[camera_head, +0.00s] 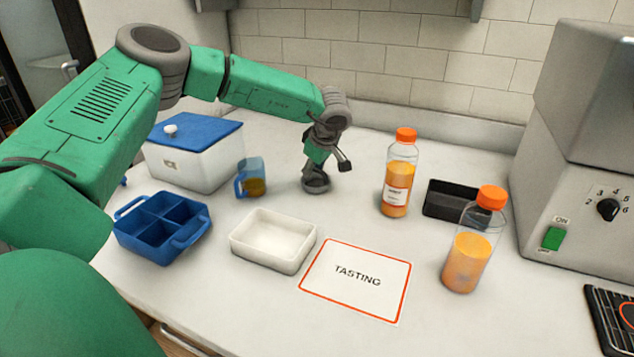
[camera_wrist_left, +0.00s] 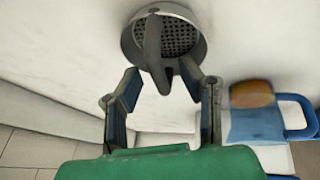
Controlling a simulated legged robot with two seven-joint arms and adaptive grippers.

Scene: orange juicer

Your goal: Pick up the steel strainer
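The steel strainer (camera_head: 316,186) is a small round grey cup standing on the white counter. In the left wrist view the strainer (camera_wrist_left: 188,38) shows a perforated bottom and a dark handle that points back toward my fingers. My left gripper (camera_head: 329,168) is just above and beside the strainer in the head view. In the left wrist view the left gripper (camera_wrist_left: 160,73) is open, with its fingertips apart on either side of the handle's end. I cannot tell whether a finger touches it. My right gripper is not in view.
A blue mug (camera_head: 251,178) with orange liquid stands left of the strainer. A juice bottle (camera_head: 398,172) stands to the right, another bottle (camera_head: 470,250) nearer. A white tray (camera_head: 270,262), blue caddy (camera_head: 150,245), lidded box (camera_head: 205,165) and black tray (camera_head: 437,212) stand around. The tasting mat (camera_head: 340,295) is clear.

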